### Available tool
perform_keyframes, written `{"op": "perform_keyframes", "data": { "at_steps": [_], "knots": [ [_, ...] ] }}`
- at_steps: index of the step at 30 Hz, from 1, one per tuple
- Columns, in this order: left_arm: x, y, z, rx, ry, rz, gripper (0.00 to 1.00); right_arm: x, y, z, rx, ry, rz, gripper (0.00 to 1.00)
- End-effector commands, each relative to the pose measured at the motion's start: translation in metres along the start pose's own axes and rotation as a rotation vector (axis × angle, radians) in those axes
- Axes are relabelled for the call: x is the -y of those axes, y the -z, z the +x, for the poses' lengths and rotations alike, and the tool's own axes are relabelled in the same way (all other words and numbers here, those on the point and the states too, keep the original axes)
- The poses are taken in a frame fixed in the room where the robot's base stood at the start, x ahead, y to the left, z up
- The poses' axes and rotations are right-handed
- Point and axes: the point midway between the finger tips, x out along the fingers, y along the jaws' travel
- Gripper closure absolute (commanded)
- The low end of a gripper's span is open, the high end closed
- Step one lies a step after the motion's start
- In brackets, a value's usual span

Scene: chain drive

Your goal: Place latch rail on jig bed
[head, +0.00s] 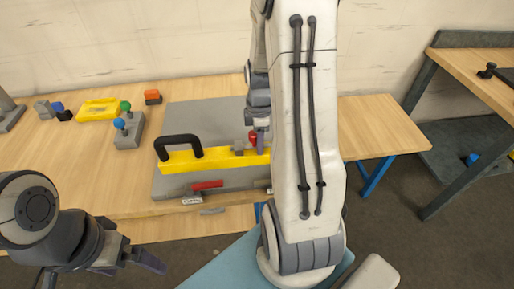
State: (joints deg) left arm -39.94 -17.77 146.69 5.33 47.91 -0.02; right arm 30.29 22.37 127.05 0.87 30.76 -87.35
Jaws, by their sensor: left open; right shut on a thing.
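A yellow rail (200,161) with a black arched handle (179,146) lies along the grey jig bed (200,118). I cannot tell whether it rests fully on the bed or sits slightly above it. My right gripper (257,128) is at the rail's right part, partly hidden by my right arm. It is shut on a small red and dark part on top of the rail, which I take to belong to the latch rail. The rail's right end is hidden behind my arm. My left gripper (132,263) is open and empty, low at the front left, apart from the table.
A red lever (207,186) sits at the bed's front edge. To the left are a grey block with blue and green knobs (129,134), a yellow part (98,110) and small grey and blue pieces. An orange block (152,97) lies behind. Another bench (482,80) stands at right.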

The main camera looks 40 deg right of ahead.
Motion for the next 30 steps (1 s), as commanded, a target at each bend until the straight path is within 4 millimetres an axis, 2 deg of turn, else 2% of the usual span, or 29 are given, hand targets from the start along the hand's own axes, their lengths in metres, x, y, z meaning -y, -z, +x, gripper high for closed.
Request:
{"op": "perform_keyframes", "data": {
  "at_steps": [4, 7, 15, 22, 23, 24, 25, 30],
  "knots": [
    [0.0, 0.0, -0.002, 0.0, 0.0, 0.0, 0.0, -0.012, 0.002, 0.006, 0.0, -0.002, 0.001, 1.0],
    [0.0, 0.0, -0.003, 0.0, 0.0, 0.0, 0.0, -0.013, 0.002, 0.013, 0.0, 0.0, 0.001, 1.0],
    [0.0, 0.0, -0.005, 0.0, 0.0, 0.0, 0.0, -0.013, 0.002, 0.045, 0.0, 0.0, 0.001, 1.0],
    [0.0, 0.0, -0.005, 0.0, 0.0, 0.0, 0.0, -0.013, 0.002, 0.047, 0.0, -0.002, 0.0, 1.0],
    [0.0, 0.0, -0.005, 0.0, 0.0, 0.0, 0.0, -0.012, 0.002, 0.048, 0.0, 0.0, 0.0, 0.55],
    [0.0, 0.0, -0.005, 0.0, 0.0, 0.0, 0.0, -0.012, 0.002, 0.048, 0.0, 0.0, 0.0, 0.4],
    [0.0, 0.0, -0.005, 0.0, 0.0, 0.0, 0.0, -0.012, 0.002, 0.048, 0.0, 0.0, 0.0, 0.31],
    [0.0, 0.0, -0.005, 0.0, 0.0, 0.0, 0.0, -0.012, 0.002, 0.048, 0.0, 0.0, 0.0, 0.31]
  ]
}}
